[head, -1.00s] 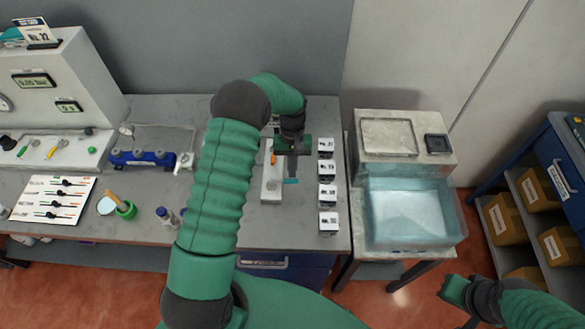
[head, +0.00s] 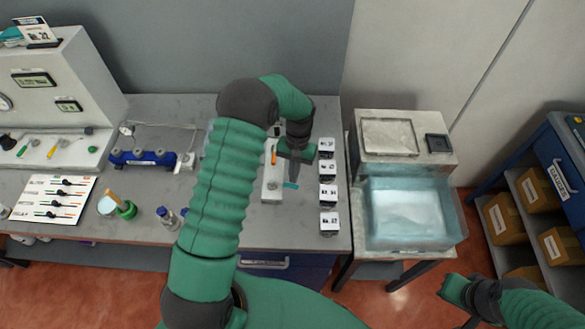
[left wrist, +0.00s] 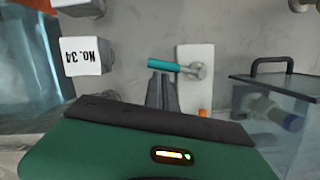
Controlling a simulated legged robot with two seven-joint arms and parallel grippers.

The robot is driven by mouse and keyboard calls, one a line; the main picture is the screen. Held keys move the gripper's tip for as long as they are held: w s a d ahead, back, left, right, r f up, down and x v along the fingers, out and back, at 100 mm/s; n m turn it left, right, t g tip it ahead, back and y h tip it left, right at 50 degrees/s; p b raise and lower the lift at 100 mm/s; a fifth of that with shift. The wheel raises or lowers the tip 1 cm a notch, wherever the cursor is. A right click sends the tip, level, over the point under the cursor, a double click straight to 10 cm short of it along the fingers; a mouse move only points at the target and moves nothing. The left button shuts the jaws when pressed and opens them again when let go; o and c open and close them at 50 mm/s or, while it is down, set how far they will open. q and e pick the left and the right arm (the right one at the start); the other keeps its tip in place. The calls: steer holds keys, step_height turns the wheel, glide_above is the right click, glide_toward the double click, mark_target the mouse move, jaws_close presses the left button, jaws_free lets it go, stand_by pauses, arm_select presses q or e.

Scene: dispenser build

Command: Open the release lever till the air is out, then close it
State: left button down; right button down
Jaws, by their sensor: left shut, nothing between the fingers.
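The release lever, a teal handle on a metal pivot, is in the left wrist view (left wrist: 175,66). In the head view the teal handle (head: 291,186) shows just beyond my left fingertips, to the right of the plate (head: 271,190). My left gripper (head: 293,178) is shut and empty, its fingertips (left wrist: 161,78) right beside the handle; I cannot tell whether they touch it. An orange part (head: 274,157) shows higher on the plate. My right gripper (head: 453,290) hangs over the floor, its jaws unclear.
Several white numbered boxes (head: 328,195) stand in a column to the right of my left gripper. A water bath (head: 412,212) stands further right. In the left wrist view a clear case (left wrist: 275,110) with a black handle is close on the right.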

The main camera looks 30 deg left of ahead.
arm_select(q)
steer(key=s+m, duration=0.1)
steer(key=m, duration=0.1)
steer(key=s+d+m, duration=0.1)
steer(key=shift+s+m+y, duration=0.1)
steer(key=shift+m+y, duration=0.3)
steer(key=m, duration=0.1)
steer(key=s+m, duration=0.1)
steer(key=s+m+p, duration=0.1)
steer(key=shift+s+d+m+y, duration=0.1)
steer(key=shift+d+m+y, duration=0.2)
steer(key=shift+y, duration=0.1)
steer(key=s+m, duration=0.1)
steer(key=m, duration=0.2)
steer(key=s+m+p, duration=0.1)
steer(key=shift+s+a+r+t+y, duration=0.1)
steer(key=shift+s+a+t+y, duration=0.2)
steer(key=shift+a+t+y, duration=0.1)
steer(key=shift+s+a+m+p, duration=0.15)
steer(key=shift+s+a+m, duration=0.2)
steer(key=shift+m, duration=0.55)
steer(key=shift+s+a+m+p, duration=0.15)
steer(key=shift+s+m, duration=0.3)
steer(key=shift+m, duration=0.45)
steer(key=shift+t, duration=0.3)
steer(key=shift+d, duration=0.1)
